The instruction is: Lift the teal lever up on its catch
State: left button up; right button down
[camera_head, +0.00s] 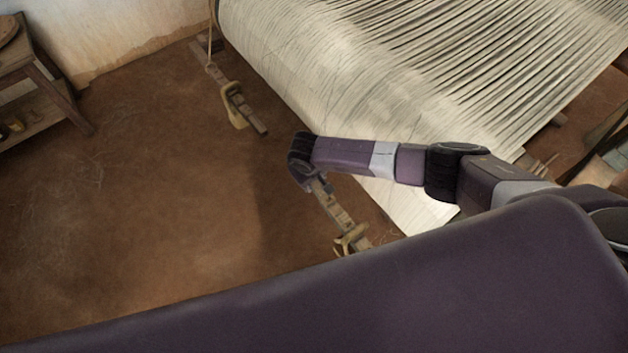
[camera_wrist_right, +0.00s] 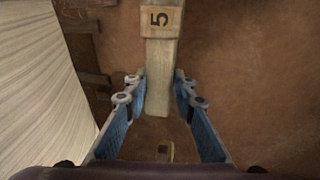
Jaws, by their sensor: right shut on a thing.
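In the right wrist view, a pale wooden lever (camera_wrist_right: 162,60) with a tag marked 5 (camera_wrist_right: 160,20) runs down between the blue-padded fingers of my right gripper (camera_wrist_right: 157,88). The gripper is shut on this lever near its lower end. No teal colour shows on the lever. In the head view, my right arm reaches in from the right, and its gripper (camera_head: 318,184) is mostly hidden beneath the wrist, at the upper end of a wooden bar (camera_head: 339,214) beside the loom. The catch cannot be made out. My left gripper is not in view.
White warp threads (camera_head: 400,70) fill the upper right. A wooden table (camera_head: 45,75) stands at the far left. The earthen floor (camera_head: 150,200) between is clear.

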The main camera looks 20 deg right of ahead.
jog(key=c, duration=1.6)
grip_release()
jog(key=shift+a, duration=0.15)
jog(key=v, duration=1.2)
